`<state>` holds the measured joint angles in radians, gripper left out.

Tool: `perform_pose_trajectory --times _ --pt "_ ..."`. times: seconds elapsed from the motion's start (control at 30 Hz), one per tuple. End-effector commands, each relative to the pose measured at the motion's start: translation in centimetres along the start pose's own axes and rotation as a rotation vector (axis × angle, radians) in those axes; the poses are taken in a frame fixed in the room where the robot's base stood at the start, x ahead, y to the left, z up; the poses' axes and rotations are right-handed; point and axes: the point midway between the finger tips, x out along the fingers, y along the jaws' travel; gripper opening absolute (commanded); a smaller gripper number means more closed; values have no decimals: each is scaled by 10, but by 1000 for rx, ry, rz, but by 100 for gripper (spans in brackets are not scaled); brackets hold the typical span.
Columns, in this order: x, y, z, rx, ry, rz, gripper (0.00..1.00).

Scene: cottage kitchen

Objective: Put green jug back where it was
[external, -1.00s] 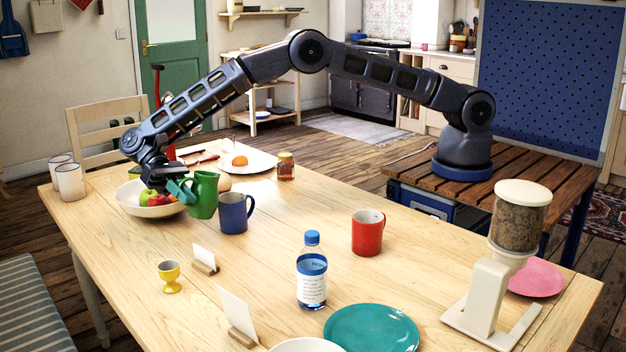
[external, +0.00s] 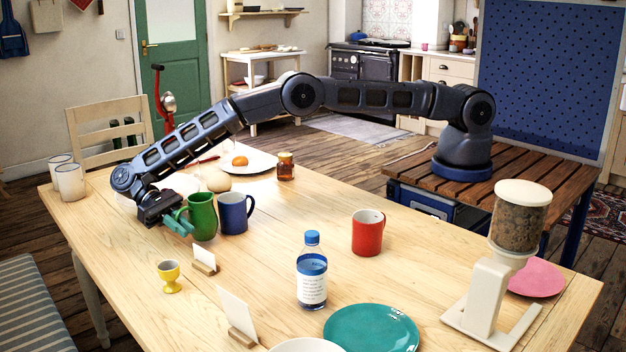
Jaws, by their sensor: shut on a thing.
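The green jug (external: 204,217) is upright at the left part of the wooden table, just left of the blue mug (external: 235,213). My gripper (external: 181,221) is at the jug's left side, low over the table, with its teal fingers shut at the handle. The fingertips are partly hidden against the jug. I cannot tell whether the jug's base touches the table.
Two white mugs (external: 70,182) stand at the table's far left. A yellow egg cup (external: 169,277) and a card holder (external: 204,259) stand in front. A red mug (external: 367,233) and a bottle (external: 312,272) stand further right. The fruit bowl is mostly hidden behind my arm.

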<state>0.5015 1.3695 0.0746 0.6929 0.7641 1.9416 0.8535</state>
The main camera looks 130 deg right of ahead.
Motion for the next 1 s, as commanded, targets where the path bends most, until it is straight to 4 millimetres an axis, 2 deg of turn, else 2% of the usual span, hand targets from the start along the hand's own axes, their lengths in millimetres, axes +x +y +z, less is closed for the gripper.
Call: perform_pose_trajectory --times 0.13,0.27,0.6,1.0 --pt "-1 -1 2 9 -2 -11 0" --pt "-4 -5 13 29 -5 -57 0" --pt "-14 -20 69 119 -20 -286 0" --pt "-21 -25 134 231 -38 -562 0"
